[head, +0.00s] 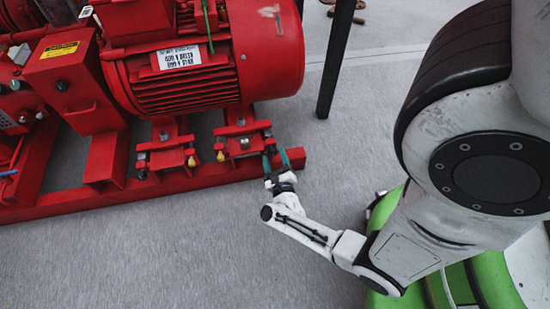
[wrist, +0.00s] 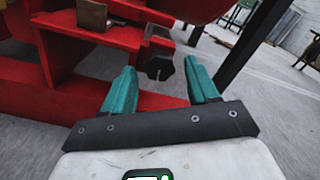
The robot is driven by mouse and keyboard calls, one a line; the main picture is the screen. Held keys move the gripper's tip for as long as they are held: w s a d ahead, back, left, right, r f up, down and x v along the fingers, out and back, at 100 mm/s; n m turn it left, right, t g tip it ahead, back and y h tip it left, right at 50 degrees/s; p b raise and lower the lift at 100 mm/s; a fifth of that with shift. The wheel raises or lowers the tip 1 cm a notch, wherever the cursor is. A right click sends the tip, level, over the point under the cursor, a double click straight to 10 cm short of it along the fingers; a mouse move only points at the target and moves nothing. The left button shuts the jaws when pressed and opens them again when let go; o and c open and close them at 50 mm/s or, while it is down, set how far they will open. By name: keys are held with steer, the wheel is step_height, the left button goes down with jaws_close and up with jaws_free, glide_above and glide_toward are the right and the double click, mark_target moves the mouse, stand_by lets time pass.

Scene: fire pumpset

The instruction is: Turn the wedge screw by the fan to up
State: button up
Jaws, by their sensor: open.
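The wedge screw by the fan has a dark hexagonal head (wrist: 160,67) on the end of a red bar in the wrist view. In the head view it is small and largely hidden by my fingers at the motor's right foot. My gripper (head: 276,161) is at the right end of the red base frame. Its two green fingers are apart, and nothing is held. In the wrist view the screw head appears between the fingertips of my gripper (wrist: 160,78), seemingly a little beyond them. I cannot tell any contact.
The red motor (head: 190,75) with its fan end at the right stands on the red base frame (head: 130,195). Another foot with a yellow-tipped part (head: 191,161) is to the left. A dark post (head: 335,60) stands right of the motor. Grey floor in front is clear.

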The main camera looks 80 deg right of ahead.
steer(key=p+v, duration=0.2)
steer(key=v, duration=0.8)
steer(key=shift+s+a, duration=0.15)
steer(key=shift+a, duration=0.1)
steer(key=shift+f, duration=0.1)
